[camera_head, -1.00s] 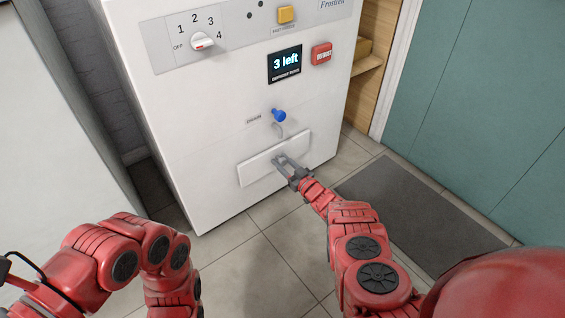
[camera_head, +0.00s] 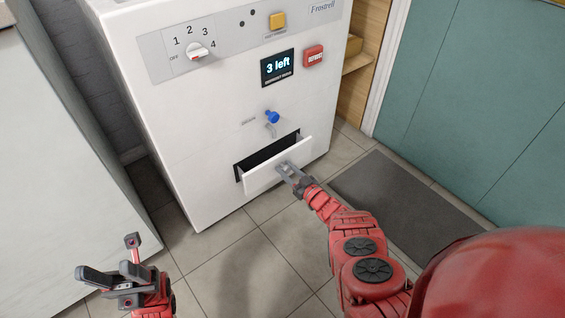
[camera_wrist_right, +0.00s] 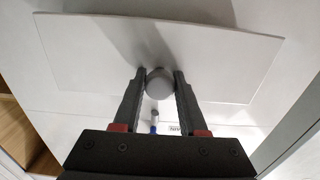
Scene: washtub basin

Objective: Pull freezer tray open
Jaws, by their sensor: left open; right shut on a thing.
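The white freezer tray (camera_head: 262,179) low on the front of the white freezer (camera_head: 190,130) stands partly pulled out, with a dark gap behind its front panel. My right gripper (camera_head: 284,168) is at the tray front. In the right wrist view my right gripper (camera_wrist_right: 160,82) is shut on a round grey knob (camera_wrist_right: 159,80) in the middle of the tray front (camera_wrist_right: 210,60). My left gripper (camera_head: 100,278) is open and empty at the lower left, apart from the freezer. The inside of the tray is too dark to make out.
Above the tray are a blue drain knob (camera_head: 272,117) with a spout, a display (camera_head: 278,67) reading "3 left", a red button (camera_head: 314,56) and a dial (camera_head: 197,52). A grey mat (camera_head: 400,195) lies at right. Tiled floor before the tray is clear.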

